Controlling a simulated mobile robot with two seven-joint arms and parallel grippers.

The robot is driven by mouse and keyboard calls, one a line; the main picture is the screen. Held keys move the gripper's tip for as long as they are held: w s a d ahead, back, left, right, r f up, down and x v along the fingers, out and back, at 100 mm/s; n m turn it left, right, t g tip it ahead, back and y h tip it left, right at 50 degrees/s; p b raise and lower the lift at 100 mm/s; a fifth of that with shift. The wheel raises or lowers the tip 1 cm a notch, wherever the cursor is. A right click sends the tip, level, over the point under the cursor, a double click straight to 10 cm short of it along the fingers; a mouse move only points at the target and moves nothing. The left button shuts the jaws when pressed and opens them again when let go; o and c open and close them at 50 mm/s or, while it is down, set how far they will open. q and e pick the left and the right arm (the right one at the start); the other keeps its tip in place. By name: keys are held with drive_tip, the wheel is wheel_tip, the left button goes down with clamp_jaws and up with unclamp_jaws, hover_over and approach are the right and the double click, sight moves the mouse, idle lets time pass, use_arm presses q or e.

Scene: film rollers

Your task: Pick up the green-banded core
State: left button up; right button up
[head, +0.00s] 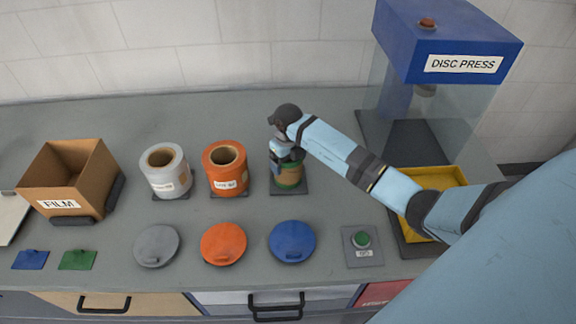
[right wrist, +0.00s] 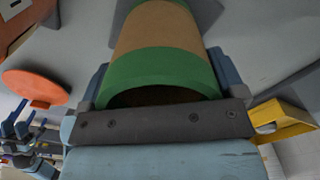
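The green-banded core (head: 289,178) is a brown tube with green bands, upright over a dark pad at the right end of the row of cores in the head view. My right gripper (head: 287,157) is at its top and hides part of it. In the right wrist view the core (right wrist: 160,52) lies between the two fingers of the right gripper (right wrist: 160,70). A finger is against each side of its green end, with no clear gap. I cannot tell whether the core's foot still touches the pad. My left gripper is not in the head view.
A white spool (head: 165,172) and an orange spool (head: 226,169) stand to the left. Grey, orange and blue discs (head: 292,241) lie in front, beside a green button (head: 362,240). The disc press (head: 447,45) and yellow tray (head: 440,176) stand right; the FILM box (head: 70,176) far left.

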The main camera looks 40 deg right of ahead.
drive_tip(key=shift+c, duration=0.6)
drive_tip(key=shift+r, duration=0.1)
